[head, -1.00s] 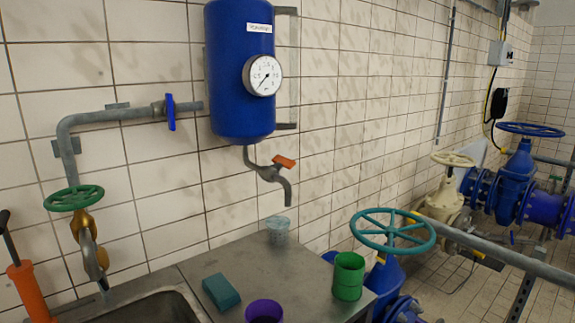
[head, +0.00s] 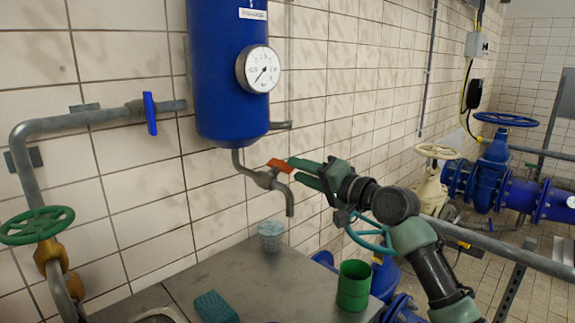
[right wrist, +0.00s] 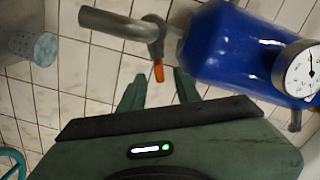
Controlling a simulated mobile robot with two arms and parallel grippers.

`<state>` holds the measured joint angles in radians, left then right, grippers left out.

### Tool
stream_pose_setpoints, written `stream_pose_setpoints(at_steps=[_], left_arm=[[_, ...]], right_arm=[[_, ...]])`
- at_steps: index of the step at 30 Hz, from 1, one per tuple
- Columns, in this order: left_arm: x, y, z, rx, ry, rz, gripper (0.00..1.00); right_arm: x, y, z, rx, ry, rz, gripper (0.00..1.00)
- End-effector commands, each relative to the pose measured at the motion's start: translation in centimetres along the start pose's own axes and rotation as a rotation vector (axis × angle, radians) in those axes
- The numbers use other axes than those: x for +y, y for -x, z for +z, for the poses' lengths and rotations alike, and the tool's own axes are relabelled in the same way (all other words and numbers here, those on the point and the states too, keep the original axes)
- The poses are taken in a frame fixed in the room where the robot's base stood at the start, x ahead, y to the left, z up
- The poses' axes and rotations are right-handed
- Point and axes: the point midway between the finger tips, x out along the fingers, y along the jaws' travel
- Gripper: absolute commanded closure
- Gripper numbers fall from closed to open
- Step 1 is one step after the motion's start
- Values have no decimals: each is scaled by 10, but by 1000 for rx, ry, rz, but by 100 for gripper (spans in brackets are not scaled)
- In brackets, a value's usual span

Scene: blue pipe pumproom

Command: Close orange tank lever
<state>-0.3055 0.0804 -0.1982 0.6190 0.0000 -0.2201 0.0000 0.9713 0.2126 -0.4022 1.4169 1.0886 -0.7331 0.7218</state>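The orange tank lever (head: 279,165) sits on the grey tap below the blue tank (head: 230,80). It points to the right of the tap body. My right gripper (head: 296,170) reaches in from the right, its fingertips close beside the lever's end. In the right wrist view, the gripper (right wrist: 158,88) is open, with the orange lever (right wrist: 158,70) just ahead of the gap between its two fingers. I cannot tell whether a finger touches it. The tap (right wrist: 125,25) and the blue tank (right wrist: 240,45) also show there. My left gripper is out of view.
A patterned cup (head: 271,236) stands on the metal counter (head: 235,270) below the spout. A green cup (head: 353,285) and a teal sponge (head: 215,307) are also on the counter. A teal handwheel (head: 372,237) is partly behind my right arm. The tiled wall is close behind the tap.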

Motion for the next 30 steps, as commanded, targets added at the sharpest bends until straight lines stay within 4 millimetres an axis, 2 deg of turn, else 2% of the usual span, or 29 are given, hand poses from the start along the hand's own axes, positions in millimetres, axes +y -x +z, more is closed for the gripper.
stream_pose_setpoints(at_steps=[3, 7, 18, 19, 22, 30], left_arm=[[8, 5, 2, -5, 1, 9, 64], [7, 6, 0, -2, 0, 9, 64], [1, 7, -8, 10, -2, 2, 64], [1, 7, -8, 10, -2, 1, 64], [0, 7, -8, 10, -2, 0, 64], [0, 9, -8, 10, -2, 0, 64]], right_arm=[[-2, -20, 0, 0, -1, 1, 67], [-1, -33, 0, 0, 1, 1, 67], [0, -40, 0, 0, 3, 1, 67], [0, -40, 0, 0, 3, 1, 70], [0, -40, 0, 0, 3, 1, 98], [0, -40, 0, 0, 3, 5, 100]])
